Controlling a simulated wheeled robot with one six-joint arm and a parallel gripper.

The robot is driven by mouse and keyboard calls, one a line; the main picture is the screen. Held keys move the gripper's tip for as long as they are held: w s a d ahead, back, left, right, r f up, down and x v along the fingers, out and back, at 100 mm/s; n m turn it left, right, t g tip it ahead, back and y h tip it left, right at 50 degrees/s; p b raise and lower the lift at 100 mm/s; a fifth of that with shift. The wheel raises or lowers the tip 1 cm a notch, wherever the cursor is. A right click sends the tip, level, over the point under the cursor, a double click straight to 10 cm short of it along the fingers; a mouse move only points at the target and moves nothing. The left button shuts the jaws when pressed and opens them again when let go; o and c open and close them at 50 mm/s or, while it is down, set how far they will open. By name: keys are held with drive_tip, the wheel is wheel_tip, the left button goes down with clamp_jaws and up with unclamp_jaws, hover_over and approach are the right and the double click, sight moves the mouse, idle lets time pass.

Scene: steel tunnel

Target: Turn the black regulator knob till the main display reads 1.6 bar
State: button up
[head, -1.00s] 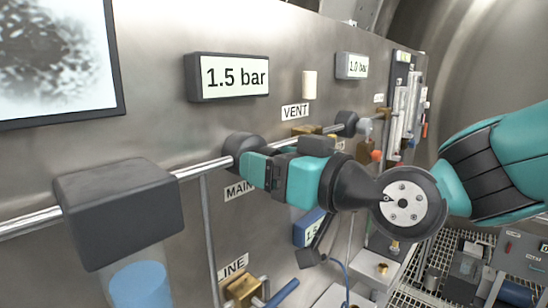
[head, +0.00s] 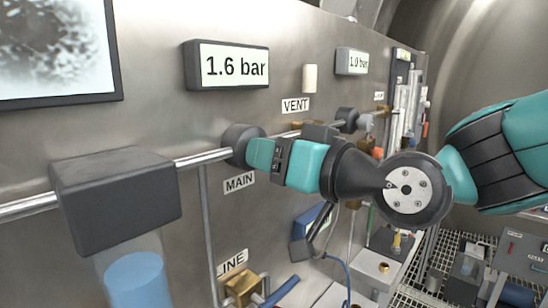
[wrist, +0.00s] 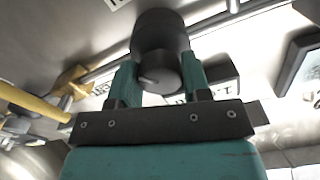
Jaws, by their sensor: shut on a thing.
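The black regulator knob (head: 240,142) sits on the pipe above the MAIN label (head: 239,182). My gripper (head: 256,153) is shut on it from the front. In the wrist view the knob (wrist: 160,45) stands between the two teal fingers (wrist: 160,75), and a pale mark shows on its end face. The main display (head: 234,66) above the knob reads 1.6 bar. The gripper hides part of the knob in the head view.
A second display (head: 352,62) reads 1.0 bar, with another black knob (head: 347,119) below it. A VENT label (head: 296,105) and a white block (head: 310,78) are near. A dark box (head: 115,200) stands at the left. A metal pipe (head: 200,160) runs along the wall.

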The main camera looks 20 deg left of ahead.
drive_tip(key=o, duration=0.9)
drive_tip(key=shift+b+v, duration=3.7)
drive_tip(key=shift+v, duration=5.05)
drive_tip(key=s+d+f+m+g+h, duration=0.1)
drive_tip(key=s+d+f+g+h, duration=0.1)
drive_tip(key=d+f+h, duration=0.2)
drive_tip(key=s+d+f+m+g+h, duration=0.1)
drive_tip(key=s+d+f+g+h, duration=0.1)
drive_tip(key=f, duration=0.9)
drive_tip(key=s+d+f+m+g+h, duration=0.1)
drive_tip(key=s+d+f+g+h, duration=0.1)
drive_tip(key=s+d+f+h, duration=0.2)
drive_tip(key=shift+s+d+f+g+h, duration=0.1)
drive_tip(key=shift+d+f+g+h, duration=0.1)
drive_tip(key=shift+d+f+h, duration=0.55)
drive_tip(key=shift+s+d+f+g+h, duration=0.15)
drive_tip(key=shift+d+f+h, duration=0.35)
drive_tip(key=shift+f, duration=0.5)
